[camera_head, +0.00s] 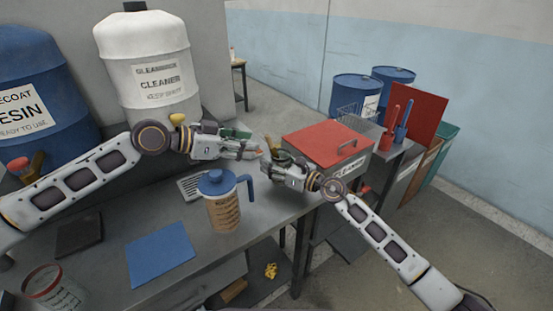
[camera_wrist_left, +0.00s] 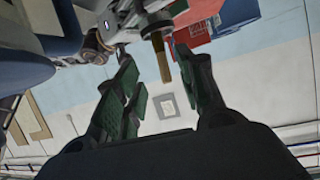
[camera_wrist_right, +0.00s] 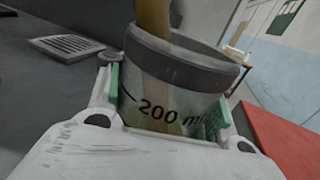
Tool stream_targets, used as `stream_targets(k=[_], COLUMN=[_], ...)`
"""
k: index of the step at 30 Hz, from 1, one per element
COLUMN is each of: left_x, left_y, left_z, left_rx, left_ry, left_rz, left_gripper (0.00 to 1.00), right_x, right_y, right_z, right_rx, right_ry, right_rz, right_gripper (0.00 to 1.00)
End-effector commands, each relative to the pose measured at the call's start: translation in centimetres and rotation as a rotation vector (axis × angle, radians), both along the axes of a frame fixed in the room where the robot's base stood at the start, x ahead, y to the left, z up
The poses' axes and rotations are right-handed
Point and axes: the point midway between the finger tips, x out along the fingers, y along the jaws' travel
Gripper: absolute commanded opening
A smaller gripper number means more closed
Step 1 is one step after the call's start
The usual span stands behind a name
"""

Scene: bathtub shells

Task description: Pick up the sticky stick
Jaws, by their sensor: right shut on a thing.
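A brown stick (camera_wrist_right: 152,20) stands in a translucent measuring cup (camera_wrist_right: 175,95) with a grey rim and "200 m" lettering in the right wrist view. My right gripper (camera_head: 272,168) is shut on this cup, with its fingers on either side. The stick's brown end (camera_wrist_left: 159,48) also shows in the left wrist view, ahead of the gap between my left fingers. My left gripper (camera_head: 258,150) is close to the cup and to my right gripper in the head view. The stick's lower part is blurred through the cup wall.
A jug with a blue lid (camera_head: 222,207) stands on the grey table (camera_head: 205,262) in front of the grippers. A red-lidded box (camera_head: 327,143) is at the right. A blue mat (camera_head: 160,252) lies at the front. A white cleaner drum (camera_head: 147,60) stands behind my left arm.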

Motion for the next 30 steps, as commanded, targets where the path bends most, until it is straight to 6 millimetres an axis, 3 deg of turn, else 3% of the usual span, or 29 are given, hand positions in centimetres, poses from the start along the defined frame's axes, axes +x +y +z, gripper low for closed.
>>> stream_targets(k=[8, 30], left_x=[1.0, 1.9], left_y=[-1.9, -3.3], left_z=[-0.9, -1.7], left_rx=[0.0, 0.001], left_ry=[0.0, 0.0], left_rz=[0.0, 0.0], left_gripper=[0.39, 0.39], right_x=[0.0, 0.0], right_y=[0.0, 0.0], right_z=[0.0, 0.0], right_rx=[0.0, 0.0], right_ry=[0.0, 0.0], right_rz=[0.0, 0.0], right_gripper=[0.22, 0.22])
